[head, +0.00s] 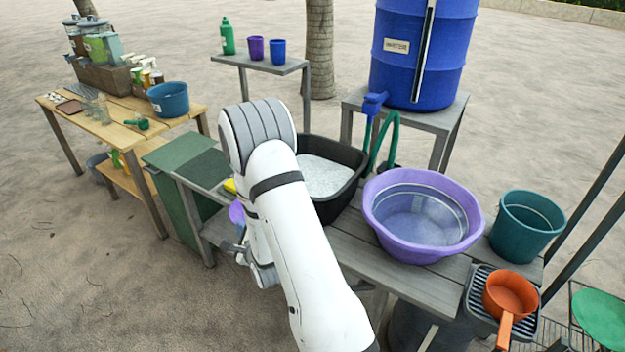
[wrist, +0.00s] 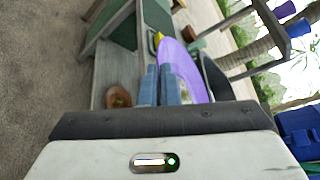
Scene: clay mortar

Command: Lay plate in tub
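A purple plate (wrist: 182,70) stands edge-on at my gripper (wrist: 160,85) in the wrist view. The two fingers are close together, with the plate's rim between them. In the head view a piece of the plate (head: 237,212) shows left of my arm, which hides the rest and most of the gripper. A black rectangular tub (head: 338,207) with pale, foamy-looking contents stands on the grey bench, right of and behind my arm. A round purple tub (head: 378,228) with bluish contents stands further right. The plate is outside both.
A yellow sponge-like block (head: 229,185) lies by the plate. A brown bowl (wrist: 118,96) sits on the bench. A blue barrel (head: 420,50) with a tap and green hose stands behind the tubs. A teal bucket (head: 527,225) and orange pan (head: 510,295) are at right.

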